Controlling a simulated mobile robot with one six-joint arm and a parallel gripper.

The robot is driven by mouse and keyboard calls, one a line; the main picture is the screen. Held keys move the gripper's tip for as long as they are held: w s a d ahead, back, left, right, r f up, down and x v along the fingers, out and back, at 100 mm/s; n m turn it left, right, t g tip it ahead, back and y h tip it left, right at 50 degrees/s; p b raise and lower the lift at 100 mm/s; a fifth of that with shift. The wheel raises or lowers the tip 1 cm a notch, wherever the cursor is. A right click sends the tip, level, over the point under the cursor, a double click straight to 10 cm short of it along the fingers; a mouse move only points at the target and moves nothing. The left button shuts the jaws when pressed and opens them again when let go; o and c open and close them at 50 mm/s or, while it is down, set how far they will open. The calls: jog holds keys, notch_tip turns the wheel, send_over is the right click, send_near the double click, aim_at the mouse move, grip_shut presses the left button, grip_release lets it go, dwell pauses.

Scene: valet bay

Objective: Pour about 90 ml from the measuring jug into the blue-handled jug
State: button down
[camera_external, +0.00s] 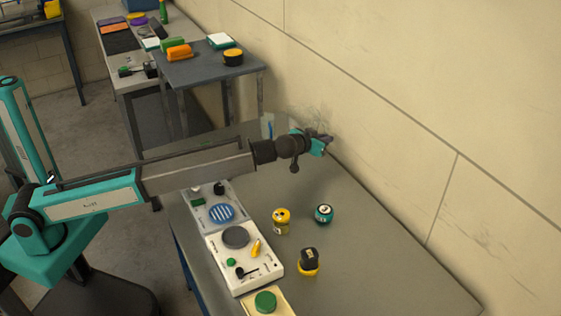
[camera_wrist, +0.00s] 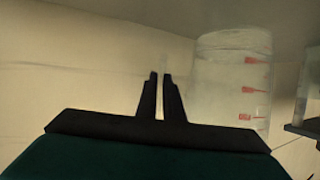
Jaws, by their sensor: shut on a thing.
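The measuring jug (camera_wrist: 228,75) is clear, with red marks on its side. In the wrist view it is just right of the fingers. In the external view it is a faint clear shape (camera_external: 306,118) behind my gripper, near the wall. My gripper (camera_external: 325,140) is shut on it, and a thin pale strip shows between the fingertips (camera_wrist: 160,80) in the wrist view. I cannot tell how far the jug is tilted or its liquid level. The blue-handled jug (camera_external: 268,127) is a pale clear shape with a blue handle, left of my gripper at the bench's far end, partly hidden by my arm.
The grey bench (camera_external: 380,240) holds a yellow can (camera_external: 281,221), a teal can (camera_external: 324,213), a black-and-yellow item (camera_external: 308,262) and a white panel (camera_external: 245,262) with a dark disc. The wall (camera_external: 400,90) is close behind my gripper. The bench's right part is clear.

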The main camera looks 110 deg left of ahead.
aim_at(318, 120)
jog(key=shift+s, duration=0.1)
dwell(0.4)
jog(key=r+n, duration=0.1)
jog(key=s+r+n+t+p, duration=0.1)
jog(key=r, duration=0.1)
jog(key=s+r+p, duration=0.1)
jog(key=shift+a+r+n+t, duration=0.25)
jog(key=shift+a+n+t, duration=0.1)
jog(key=shift+n+t, duration=0.05)
jog(key=shift+s+a+r+n+t+p, duration=0.3)
jog(key=shift+s+r+n+t+p, duration=0.2)
jog(key=shift+s+r+n+p, duration=0.35)
jog(key=s+a+r+n+t+p, duration=0.2)
jog(key=s+r+n+p, duration=0.2)
jog(key=s+r+p, duration=0.1)
jog(key=shift+r+t+p, duration=0.3)
jog(key=shift+r+p, duration=0.05)
jog(key=shift+r, duration=0.5)
jog(key=shift+s+a+r+n+t+p, duration=0.15)
jog(key=shift+s+r+n+t+p, duration=0.05)
jog(key=shift+s+r+n+p, duration=0.35)
jog(key=shift+s+a+r+n+t+p, duration=0.2)
jog(key=shift+s+r+n+p, duration=0.2)
jog(key=shift+s+r+n, duration=0.15)
dwell(0.4)
